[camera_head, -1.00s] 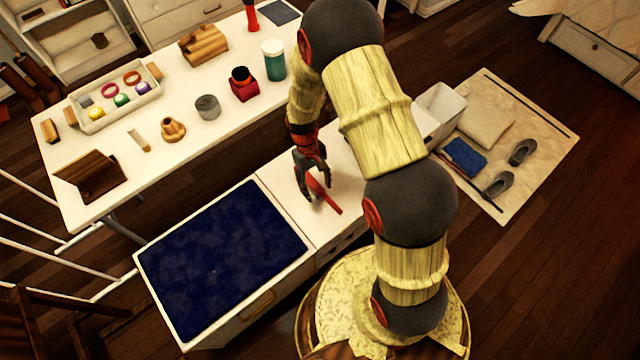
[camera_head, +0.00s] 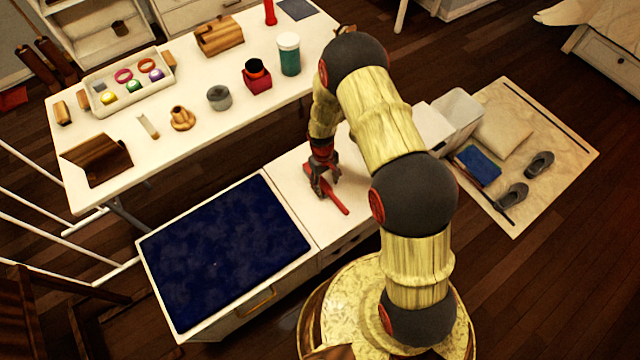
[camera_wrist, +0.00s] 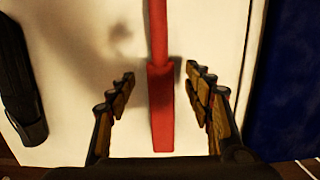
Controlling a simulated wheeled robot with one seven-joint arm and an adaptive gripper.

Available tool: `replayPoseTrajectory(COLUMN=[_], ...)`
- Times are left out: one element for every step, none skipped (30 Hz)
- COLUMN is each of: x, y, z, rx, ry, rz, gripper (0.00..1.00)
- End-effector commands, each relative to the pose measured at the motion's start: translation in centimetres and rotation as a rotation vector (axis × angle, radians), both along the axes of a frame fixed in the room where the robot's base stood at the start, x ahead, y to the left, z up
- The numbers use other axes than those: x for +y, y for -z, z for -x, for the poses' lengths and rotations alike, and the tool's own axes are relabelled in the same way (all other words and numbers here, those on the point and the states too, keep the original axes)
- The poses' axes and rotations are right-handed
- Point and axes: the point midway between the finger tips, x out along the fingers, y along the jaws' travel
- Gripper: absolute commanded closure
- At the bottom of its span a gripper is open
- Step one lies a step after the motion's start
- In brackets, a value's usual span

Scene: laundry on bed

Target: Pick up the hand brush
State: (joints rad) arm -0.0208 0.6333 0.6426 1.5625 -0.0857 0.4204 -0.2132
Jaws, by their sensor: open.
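The hand brush (camera_head: 336,203) is red and lies on a white cabinet top. In the wrist view the red brush (camera_wrist: 160,110) runs up the picture, with a narrow part above and a wider block below. My gripper (camera_head: 324,187) is open and points down over the brush. In the wrist view my gripper's two fingers (camera_wrist: 162,88) stand on either side of the wider block, with a gap on each side. Whether the fingertips reach the cabinet top is hard to tell. In the head view my gripper hides part of the brush.
A black object (camera_wrist: 20,85) lies at the left of the wrist view. Behind stands a long white table (camera_head: 215,135) with a tray, jars and wooden pieces.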

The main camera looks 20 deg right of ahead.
Motion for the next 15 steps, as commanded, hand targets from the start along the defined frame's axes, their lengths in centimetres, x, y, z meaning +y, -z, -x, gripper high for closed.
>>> replayPoseTrajectory(x=[0.0,0.0,0.0,0.0,-0.1,-0.1,-0.1,-0.1,-0.1,-0.1,-0.1,-0.1,-0.1,-0.1,-0.1], y=[1.2,1.7,2.1,2.4,2.6,2.7,2.8,2.7,2.7,2.6,2.6,2.6,2.6,2.6,2.6], z=[0.4,0.4,0.4,0.4,0.5,0.5,0.5,0.5,0.4,0.4,0.4,0.4,0.4,0.4,0.4], rx=[0.002,0.001,0.001,0.001,0.001,0.001,0.000,0.000,0.000,0.000,0.000,0.000,0.000,0.000,0.000], ry=[-0.001,0.000,0.000,-0.001,-0.001,-0.001,0.000,0.000,0.000,0.000,0.000,0.000,0.000,0.000,0.000], rz=[0.000,0.000,0.000,0.000,0.000,0.000,0.000,0.000,0.000,0.000,0.000,0.000,0.000,0.000,0.000], gripper=[0.48,0.48,0.48,0.48,0.48,0.48,0.48,0.48,0.48,0.48,0.48,0.48,0.50,0.52,0.54])
